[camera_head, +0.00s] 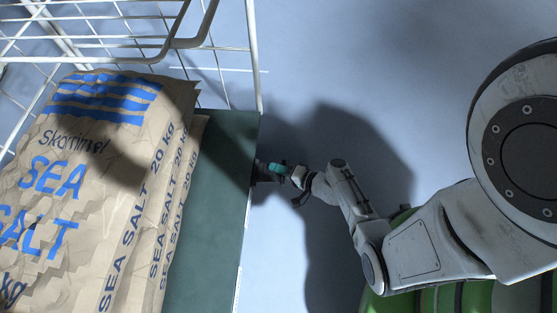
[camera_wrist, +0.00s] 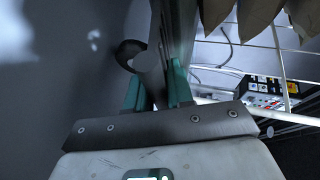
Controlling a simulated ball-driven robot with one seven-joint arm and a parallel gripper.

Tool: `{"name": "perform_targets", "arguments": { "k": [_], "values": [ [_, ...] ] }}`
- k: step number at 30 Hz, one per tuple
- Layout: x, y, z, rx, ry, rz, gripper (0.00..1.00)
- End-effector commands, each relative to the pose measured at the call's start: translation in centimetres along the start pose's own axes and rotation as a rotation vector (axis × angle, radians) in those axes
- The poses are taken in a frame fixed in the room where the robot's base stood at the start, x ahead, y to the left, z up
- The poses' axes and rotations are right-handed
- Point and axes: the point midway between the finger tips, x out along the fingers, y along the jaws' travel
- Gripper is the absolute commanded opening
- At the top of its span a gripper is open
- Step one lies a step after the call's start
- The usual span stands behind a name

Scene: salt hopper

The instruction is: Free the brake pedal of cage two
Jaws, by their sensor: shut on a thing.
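A wire cage (camera_head: 254,60) with a dark green deck (camera_head: 222,150) stands at the left in the head view; no number shows on it. My gripper (camera_head: 277,169) is low at the deck's right edge. In the wrist view its two teal fingers (camera_wrist: 152,92) are closed around a grey rounded bar (camera_wrist: 149,66). The bar may be the brake pedal, but its full shape is hidden. A black curved part (camera_wrist: 127,53) sits beside the bar's far end. In the head view the held part is mostly hidden by the gripper and shadow.
Stacked paper sacks of sea salt (camera_head: 85,185) lie on the deck. The pale floor (camera_head: 340,70) right of the cage is clear. In the wrist view, wire bars (camera_wrist: 284,65) and a box with coloured controls (camera_wrist: 265,92) show at the right.

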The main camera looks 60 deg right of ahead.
Motion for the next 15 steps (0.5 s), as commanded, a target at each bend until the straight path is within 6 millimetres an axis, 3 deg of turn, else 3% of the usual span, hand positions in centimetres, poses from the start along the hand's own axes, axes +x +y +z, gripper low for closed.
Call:
{"name": "perform_targets", "arguments": {
  "k": [13, 14, 15],
  "values": [
    [-0.38, 0.08, 0.07, 0.007, 0.003, 0.003, 0.00],
    [-0.38, 0.08, 0.07, 0.007, 0.003, 0.003, 0.23],
    [-0.37, 0.06, 0.07, 0.007, 0.002, 0.003, 0.26]
  ]
}}
